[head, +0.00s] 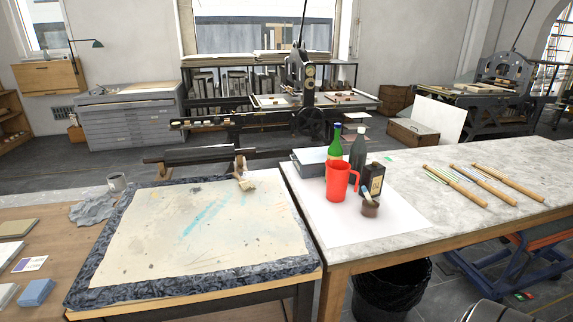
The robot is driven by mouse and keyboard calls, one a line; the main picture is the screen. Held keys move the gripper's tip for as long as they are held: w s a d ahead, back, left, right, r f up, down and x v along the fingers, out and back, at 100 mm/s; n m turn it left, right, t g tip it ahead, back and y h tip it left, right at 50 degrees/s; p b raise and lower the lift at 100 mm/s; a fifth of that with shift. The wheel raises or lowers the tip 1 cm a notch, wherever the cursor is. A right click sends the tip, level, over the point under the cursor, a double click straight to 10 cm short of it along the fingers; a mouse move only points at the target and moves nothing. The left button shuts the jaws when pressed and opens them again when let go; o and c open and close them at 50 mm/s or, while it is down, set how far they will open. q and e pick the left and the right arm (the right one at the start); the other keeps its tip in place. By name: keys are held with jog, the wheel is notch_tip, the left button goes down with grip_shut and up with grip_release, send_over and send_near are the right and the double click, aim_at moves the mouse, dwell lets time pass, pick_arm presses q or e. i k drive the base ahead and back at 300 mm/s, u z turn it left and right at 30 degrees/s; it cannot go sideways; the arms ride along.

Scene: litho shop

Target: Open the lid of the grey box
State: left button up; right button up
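A low grey box (307,166) with a pale top sits near the back left corner of the marble-topped table, partly hidden by a green bottle (335,143) and a red jug (340,181). It is too small to tell its lid clearly from its body. Neither of my grippers shows in the head view.
A dark bottle (357,152), a dark tin (373,178) and a small brown pot (370,207) stand close to the right of the jug. Several wooden rollers (455,186) lie farther right on the table (440,222). A stained sheet (200,235) covers the lower table at left.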

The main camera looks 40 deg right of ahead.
aim_at(316, 156)
jog(key=k, duration=0.9)
jog(key=z, duration=1.7)
jog(key=i, duration=0.5)
jog(key=z, duration=0.05)
